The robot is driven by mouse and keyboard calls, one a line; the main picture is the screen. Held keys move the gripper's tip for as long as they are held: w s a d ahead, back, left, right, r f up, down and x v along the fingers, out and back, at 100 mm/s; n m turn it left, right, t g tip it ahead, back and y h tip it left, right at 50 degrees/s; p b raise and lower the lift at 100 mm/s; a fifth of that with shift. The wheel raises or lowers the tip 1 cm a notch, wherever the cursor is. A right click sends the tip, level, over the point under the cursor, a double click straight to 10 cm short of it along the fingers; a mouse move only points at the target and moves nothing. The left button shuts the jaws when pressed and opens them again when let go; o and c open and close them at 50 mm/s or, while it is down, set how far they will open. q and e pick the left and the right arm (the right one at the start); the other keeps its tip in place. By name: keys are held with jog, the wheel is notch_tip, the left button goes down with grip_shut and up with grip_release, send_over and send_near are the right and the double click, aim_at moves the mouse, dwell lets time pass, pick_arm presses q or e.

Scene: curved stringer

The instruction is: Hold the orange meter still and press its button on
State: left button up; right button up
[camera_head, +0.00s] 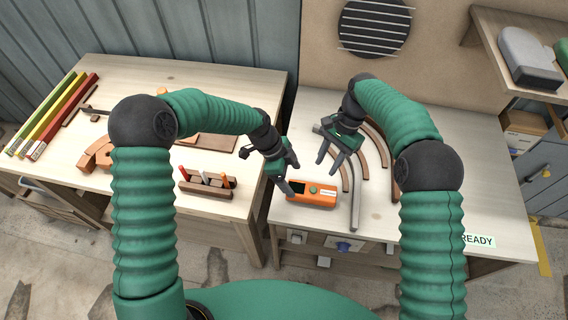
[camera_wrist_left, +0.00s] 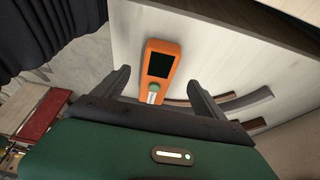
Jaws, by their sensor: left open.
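The orange meter (camera_head: 312,195) lies on the right-hand table near its front left corner. It has a dark screen, a round green button (camera_head: 314,190) and a white label. In the left wrist view the meter (camera_wrist_left: 150,85) sits between the two spread fingers, with its screen dark. My left gripper (camera_head: 286,180) is open at the meter's left end; I cannot tell whether a finger touches it. My right gripper (camera_head: 338,164) hangs above the table behind and right of the meter, fingers apart and empty.
Curved wooden strips (camera_head: 378,150) and a grey curved bar (camera_head: 355,195) lie right of the meter. The left table (camera_head: 120,75) holds a small rack of tools (camera_head: 208,184), coloured bars and wooden pieces. A gap separates the tables. A READY label (camera_head: 478,240) marks the right table's front.

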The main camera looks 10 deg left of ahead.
aim_at(298, 187)
pick_arm(q)
jog(key=x, duration=0.6)
jog(key=shift+a+f, duration=0.15)
jog(key=shift+f, duration=0.1)
jog(key=shift+d+f, duration=0.25)
jog(key=shift+f, duration=0.1)
pick_arm(e)
jog(key=shift+a, duration=0.15)
pick_arm(q)
grip_shut()
pick_arm(e)
jog(key=shift+s, duration=0.1)
jog(key=shift+c, duration=0.2)
grip_shut()
dwell(0.8)
